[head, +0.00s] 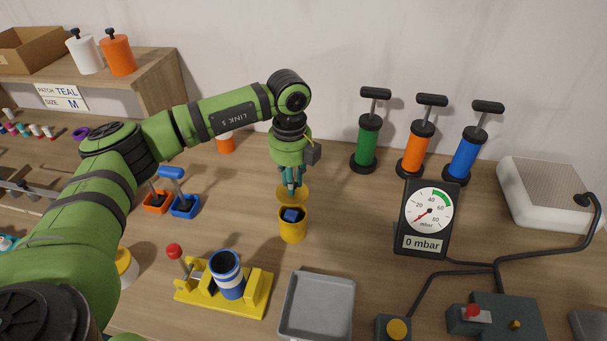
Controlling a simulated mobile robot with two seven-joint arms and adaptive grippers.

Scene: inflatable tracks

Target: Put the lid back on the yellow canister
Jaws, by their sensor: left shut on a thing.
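The yellow canister (293,232) stands upright on the bench near the middle of the head view. Its top is open and a blue object (291,215) shows inside. My left gripper (292,186) points down and is shut on the yellow lid (292,196). The lid is just above the far side of the canister's mouth in the picture, and the mouth still shows in front of it. I cannot tell whether the lid touches the rim. My right gripper is not in view.
A grey tray (316,307) and a yellow stand with a blue-striped cup (227,283) are in front. A pressure gauge (427,220) stands to the right, with several pumps (414,150) behind it. Blue and orange holders (184,206) lie left. Bench between canister and gauge is clear.

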